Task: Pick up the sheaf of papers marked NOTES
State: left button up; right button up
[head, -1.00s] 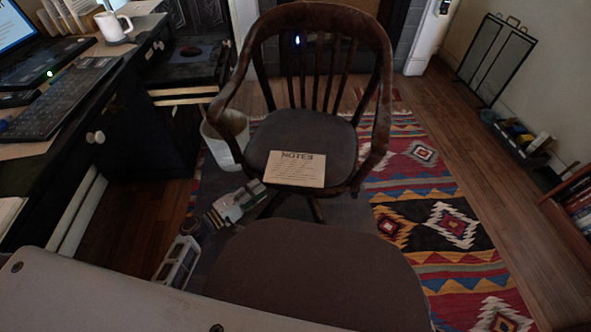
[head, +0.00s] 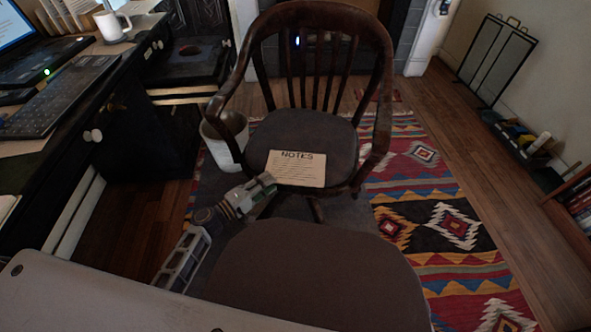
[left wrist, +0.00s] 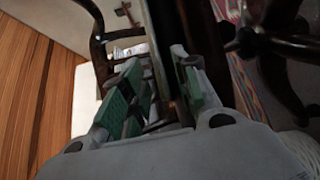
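The cream sheaf of papers marked NOTES (head: 297,169) lies flat on the dark seat of the wooden armchair (head: 330,132), with its near edge at the seat's front. My left gripper (head: 268,184) is at the sheaf's lower left corner, close to the seat's front edge. In the head view I cannot tell whether it touches the paper. The left wrist view shows its green-padded fingers (left wrist: 163,88) apart, with dark chair parts seen beyond and between them. I cannot make out the sheaf there. My right gripper is not in view.
A brown rounded seat (head: 315,275) stands in front of the armchair. A white bin (head: 225,140) is left of the armchair. The desk (head: 60,140) with a keyboard and a white mug (head: 113,26) is at the left. A patterned rug (head: 440,220) lies right.

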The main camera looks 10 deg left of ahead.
pick_arm(q)
jog(key=shift+w+d, duration=0.3)
jog(key=shift+w, duration=0.1)
jog(key=shift+c, duration=0.2)
grip_shut()
